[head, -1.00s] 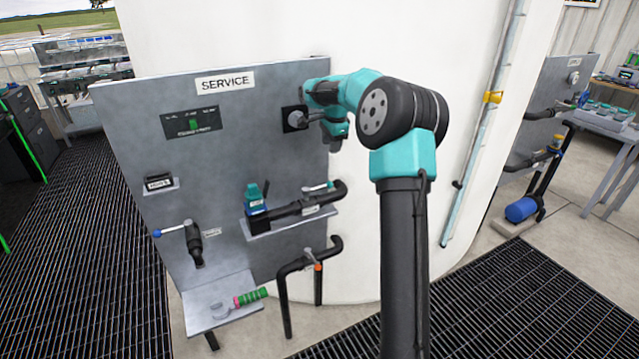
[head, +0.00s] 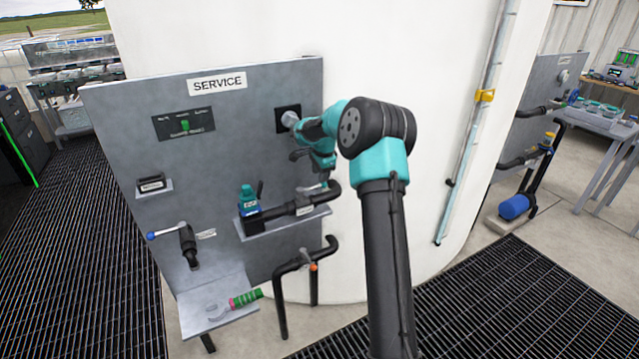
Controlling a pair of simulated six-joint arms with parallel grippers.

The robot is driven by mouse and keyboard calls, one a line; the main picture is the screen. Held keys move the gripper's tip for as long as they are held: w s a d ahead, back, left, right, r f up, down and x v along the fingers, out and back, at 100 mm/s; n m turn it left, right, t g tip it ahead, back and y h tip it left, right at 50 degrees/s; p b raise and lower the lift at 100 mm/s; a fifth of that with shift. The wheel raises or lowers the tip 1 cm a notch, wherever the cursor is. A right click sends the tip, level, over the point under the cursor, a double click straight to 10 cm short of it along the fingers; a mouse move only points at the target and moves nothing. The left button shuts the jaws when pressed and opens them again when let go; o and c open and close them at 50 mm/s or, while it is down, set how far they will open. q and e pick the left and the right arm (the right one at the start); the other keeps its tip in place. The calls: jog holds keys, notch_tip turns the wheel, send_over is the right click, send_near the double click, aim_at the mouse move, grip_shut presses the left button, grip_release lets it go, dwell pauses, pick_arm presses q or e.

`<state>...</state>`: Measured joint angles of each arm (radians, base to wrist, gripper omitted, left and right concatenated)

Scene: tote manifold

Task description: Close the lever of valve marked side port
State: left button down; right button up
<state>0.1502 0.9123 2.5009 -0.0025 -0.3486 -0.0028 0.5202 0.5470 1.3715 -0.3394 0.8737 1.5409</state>
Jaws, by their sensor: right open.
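My right gripper (head: 322,178) points down at the right edge of the grey service panel (head: 235,130). It is open, with its tips just above or at the small lever (head: 311,188) of the valve on the black shelf pipe (head: 290,208); contact cannot be told. A small white tag (head: 304,211) hangs below that pipe. Another valve (head: 189,245) at lower left has a blue-tipped lever (head: 165,232) and a white tag (head: 206,233). A third, orange-marked valve (head: 312,266) sits on the lower bent pipe. The tags are too small to read, so I cannot tell which is side port. My left gripper is out of view.
A teal and blue device (head: 249,202) stands at the shelf's left end. A green-striped tool (head: 245,299) lies on the low ledge (head: 205,318). A white tank wall (head: 410,60) rises behind.

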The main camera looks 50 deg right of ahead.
aim_at(319, 185)
jog(key=shift+w+d+f, duration=0.1)
jog(key=shift+w+f, duration=0.1)
jog(key=shift+f, duration=1)
jog(key=shift+w+d+f, duration=0.1)
jog(key=shift+w+f, duration=0.1)
jog(key=shift+f, duration=0.95)
grip_shut()
